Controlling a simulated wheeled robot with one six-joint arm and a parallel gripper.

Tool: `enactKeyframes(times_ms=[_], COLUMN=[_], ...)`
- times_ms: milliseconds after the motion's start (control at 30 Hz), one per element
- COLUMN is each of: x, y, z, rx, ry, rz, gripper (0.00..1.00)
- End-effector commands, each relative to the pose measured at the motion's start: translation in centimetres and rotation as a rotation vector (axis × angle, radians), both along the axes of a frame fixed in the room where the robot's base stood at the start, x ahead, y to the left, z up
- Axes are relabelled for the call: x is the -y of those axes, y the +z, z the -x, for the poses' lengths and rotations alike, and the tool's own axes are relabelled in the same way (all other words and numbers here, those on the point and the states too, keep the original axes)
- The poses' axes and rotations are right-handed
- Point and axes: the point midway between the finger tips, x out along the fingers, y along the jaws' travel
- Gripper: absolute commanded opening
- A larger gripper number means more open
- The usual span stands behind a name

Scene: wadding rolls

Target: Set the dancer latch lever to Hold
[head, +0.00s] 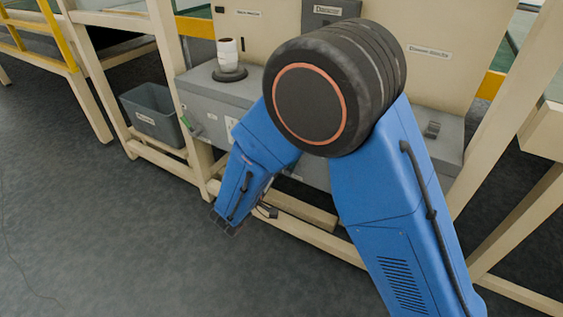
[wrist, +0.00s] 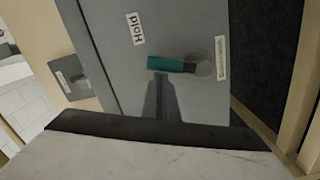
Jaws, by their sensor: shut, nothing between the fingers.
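The dancer latch lever has a teal handle (wrist: 172,64) and a round grey pivot (wrist: 204,67) on a grey panel in the wrist view. The handle points left from the pivot. The Hold label (wrist: 135,28) is above and left of the handle's free end. A green handle (head: 186,123) shows small at the left end of the grey cabinet in the head view. My gripper (wrist: 160,82) is shut and empty; its dark fingertips appear just below the handle in the wrist view. I cannot tell whether they touch it. The fingers are not clear in the head view.
A grey bin (head: 153,112) stands left of the grey cabinet (head: 215,100). A white spool (head: 228,52) stands on the cabinet top. Beige frame posts (head: 182,70) and a low rail stand close by. Open floor (head: 90,230) lies in front and left.

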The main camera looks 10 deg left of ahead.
Motion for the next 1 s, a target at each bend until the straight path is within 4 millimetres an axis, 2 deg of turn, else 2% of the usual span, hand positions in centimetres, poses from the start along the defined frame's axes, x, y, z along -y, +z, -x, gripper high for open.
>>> enactKeyframes(times_ms=[333, 1000], x=[1.7, 2.6], y=[-0.2, -0.6], z=[0.6, 0.9], rx=[0.084, 0.082], ry=[0.000, -0.001], rz=[-0.235, -0.227], gripper=[0.00, 0.00])
